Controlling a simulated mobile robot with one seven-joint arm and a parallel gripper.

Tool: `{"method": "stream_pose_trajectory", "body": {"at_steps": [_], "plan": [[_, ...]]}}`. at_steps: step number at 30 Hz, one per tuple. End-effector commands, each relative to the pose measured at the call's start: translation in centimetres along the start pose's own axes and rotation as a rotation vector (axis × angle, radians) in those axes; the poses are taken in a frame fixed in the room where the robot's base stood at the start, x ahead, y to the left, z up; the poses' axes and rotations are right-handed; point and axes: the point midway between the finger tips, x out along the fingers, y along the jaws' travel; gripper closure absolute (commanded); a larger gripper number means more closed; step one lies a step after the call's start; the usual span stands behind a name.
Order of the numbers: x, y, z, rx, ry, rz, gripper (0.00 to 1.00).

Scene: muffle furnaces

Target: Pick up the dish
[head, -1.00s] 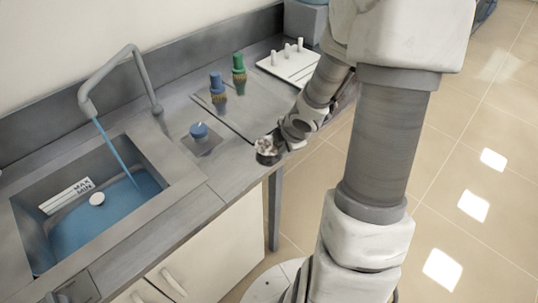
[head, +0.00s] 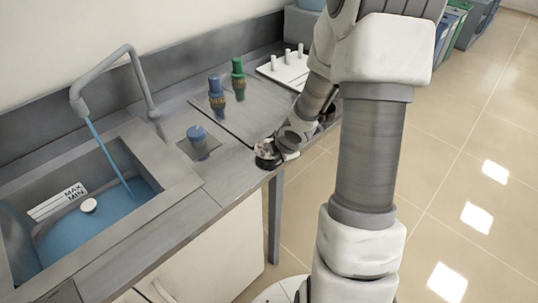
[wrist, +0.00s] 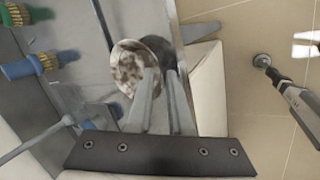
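The dish is a small round dark cup with a speckled white-and-brown face (wrist: 130,62); its dark side (wrist: 168,48) shows to the right. In the head view the dish (head: 266,153) is at the counter's front edge, beside my gripper's end. My gripper (wrist: 161,74) has two pale fingers reaching to the dish. The left fingertip overlaps the speckled face and the right one overlaps the dark side, with a narrow gap between them. I cannot tell whether they press on the rim or whether the dish rests on the counter.
The sink (head: 165,205) with running water lies left on the counter. A blue knob (head: 196,132), blue and green taps (head: 237,72) and a white pegged board (head: 285,70) stand along the counter. Open tiled floor (head: 470,150) lies to the right.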

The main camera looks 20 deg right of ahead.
Motion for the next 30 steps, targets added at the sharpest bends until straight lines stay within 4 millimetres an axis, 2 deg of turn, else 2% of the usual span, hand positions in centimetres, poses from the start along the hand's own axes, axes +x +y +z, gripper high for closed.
{"method": "stream_pose_trajectory", "body": {"at_steps": [2, 5, 6, 30], "plan": [[-0.08, 0.02, 0.0, 0.0, 0.0, 0.0, 0.81], [-0.08, 0.01, -0.01, 0.0, 0.0, 0.0, 0.98], [-0.08, 0.01, -0.01, 0.0, 0.0, 0.0, 1.0], [-0.07, -0.05, -0.02, 0.0, 0.0, -0.001, 1.0]]}}
